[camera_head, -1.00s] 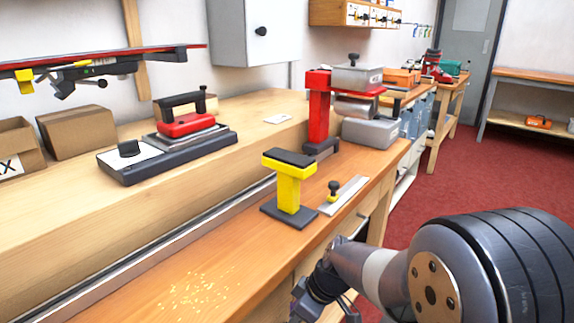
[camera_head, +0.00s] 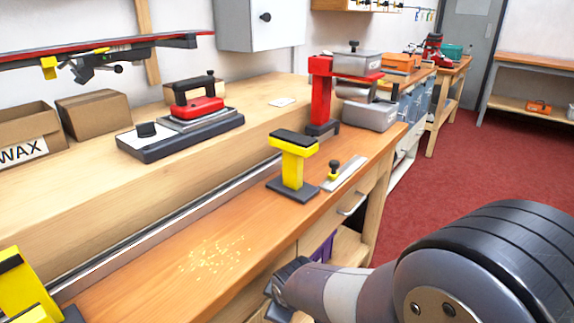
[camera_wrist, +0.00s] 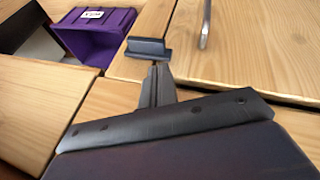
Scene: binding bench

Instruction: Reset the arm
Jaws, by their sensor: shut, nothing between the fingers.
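My arm reaches in from the lower right of the head view, beside the front edge of the orange-brown workbench (camera_head: 150,285). My gripper (camera_wrist: 148,50) shows in the wrist view as dark fingers, shut and empty, in front of pale wooden drawer fronts. In the head view its end is only partly visible at the bottom. A purple bin (camera_wrist: 90,40) with a white label sits in an opening left of the gripper in the wrist view, apart from it. A little of its purple shows below the bench in the head view.
A yellow stand (camera_head: 294,165) and a metal scraper plate (camera_head: 344,175) are on the bench; another yellow stand (camera_head: 25,285) is at lower left. A waxing iron (camera_head: 198,107) rests on the raised shelf. A drawer handle (camera_head: 352,204) protrudes near my arm. Red floor (camera_head: 450,170) is clear at right.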

